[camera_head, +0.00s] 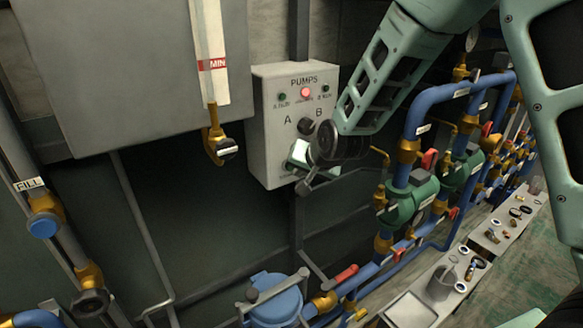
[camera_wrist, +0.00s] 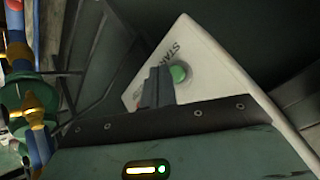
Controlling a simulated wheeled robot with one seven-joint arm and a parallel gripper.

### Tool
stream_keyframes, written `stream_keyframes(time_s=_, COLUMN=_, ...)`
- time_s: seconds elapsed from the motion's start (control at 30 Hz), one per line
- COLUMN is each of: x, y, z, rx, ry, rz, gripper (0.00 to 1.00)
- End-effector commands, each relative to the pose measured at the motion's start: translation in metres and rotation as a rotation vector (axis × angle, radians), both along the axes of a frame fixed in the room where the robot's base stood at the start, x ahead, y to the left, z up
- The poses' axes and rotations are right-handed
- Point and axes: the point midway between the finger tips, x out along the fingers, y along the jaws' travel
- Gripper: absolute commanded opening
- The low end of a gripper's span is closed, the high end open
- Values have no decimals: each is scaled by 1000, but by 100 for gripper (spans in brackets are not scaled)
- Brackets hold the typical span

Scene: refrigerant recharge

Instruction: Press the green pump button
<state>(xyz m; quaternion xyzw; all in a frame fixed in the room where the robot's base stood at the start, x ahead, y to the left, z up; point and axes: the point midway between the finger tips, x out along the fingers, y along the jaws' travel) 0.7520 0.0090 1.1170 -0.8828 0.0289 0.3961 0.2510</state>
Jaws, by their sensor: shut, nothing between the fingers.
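The green pump button (camera_wrist: 178,74) shows in the wrist view on the pale face of the pump box, beside partly hidden "START" lettering. My gripper (camera_wrist: 160,70) is shut and empty. Its fingertips overlap the box face just left of the button in that view; I cannot tell whether they touch it. In the head view, the grey pump box (camera_head: 270,140), marked "PUMPS", hangs on the wall. My gripper (camera_head: 304,187) is in front of its lower part, and my wrist hides the button there.
The box has a red lamp (camera_head: 305,92), two small green lamps and a dark selector knob (camera_head: 305,125). A sight tube with a brass valve (camera_head: 217,143) hangs left. Blue pipes with green pumps (camera_head: 408,200) stand right. A blue-lidded vessel (camera_head: 276,297) is below.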

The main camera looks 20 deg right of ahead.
Motion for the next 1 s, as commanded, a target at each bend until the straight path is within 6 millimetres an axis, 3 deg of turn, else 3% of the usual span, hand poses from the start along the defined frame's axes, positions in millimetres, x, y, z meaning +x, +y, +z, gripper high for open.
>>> stream_keyframes(time_s=1.0, x=11, y=4, z=0, rx=0, ry=1, rz=0, gripper=0)
